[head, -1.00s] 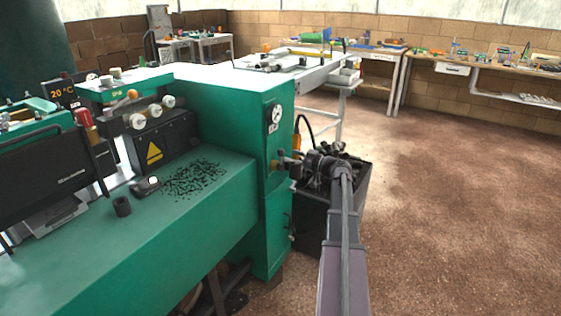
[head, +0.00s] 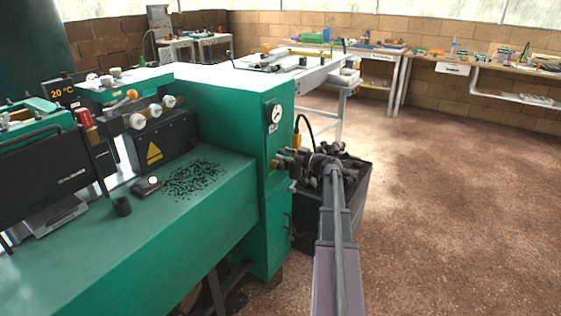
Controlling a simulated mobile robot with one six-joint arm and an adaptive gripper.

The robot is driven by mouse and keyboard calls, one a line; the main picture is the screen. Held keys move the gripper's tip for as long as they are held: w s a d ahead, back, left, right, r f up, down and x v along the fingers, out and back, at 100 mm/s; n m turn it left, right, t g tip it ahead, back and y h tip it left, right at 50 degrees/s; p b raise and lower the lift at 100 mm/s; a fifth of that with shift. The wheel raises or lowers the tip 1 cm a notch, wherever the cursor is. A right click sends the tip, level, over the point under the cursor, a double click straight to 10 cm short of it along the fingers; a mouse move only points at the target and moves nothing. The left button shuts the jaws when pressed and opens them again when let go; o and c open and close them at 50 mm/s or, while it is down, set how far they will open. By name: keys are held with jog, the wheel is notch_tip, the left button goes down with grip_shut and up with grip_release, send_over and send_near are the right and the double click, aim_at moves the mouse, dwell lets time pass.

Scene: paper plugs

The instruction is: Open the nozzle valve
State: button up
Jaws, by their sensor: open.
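The green machine (head: 225,215) fills the left half of the head view. A small brass-coloured valve fitting (head: 275,164), which looks like the nozzle valve, sits on its right end panel below a round gauge (head: 276,113). My gripper (head: 284,160) is open at the end of my arm, with its fingers pointing left at this fitting. The fingertips are beside or around the fitting; I cannot tell whether they touch it. The fingers partly cover the valve, so its handle position is hidden.
A dark bin (head: 352,205) with dark contents stands on the floor behind my arm. An orange and black cable (head: 297,142) hangs beside the machine. Black bits (head: 195,180) lie on the green top. Workbenches (head: 440,68) line the back wall. The floor at right is clear.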

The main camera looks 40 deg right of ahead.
jog(key=shift+w+a, duration=0.1)
jog(key=shift+w, duration=0.2)
jog(key=c, duration=0.8)
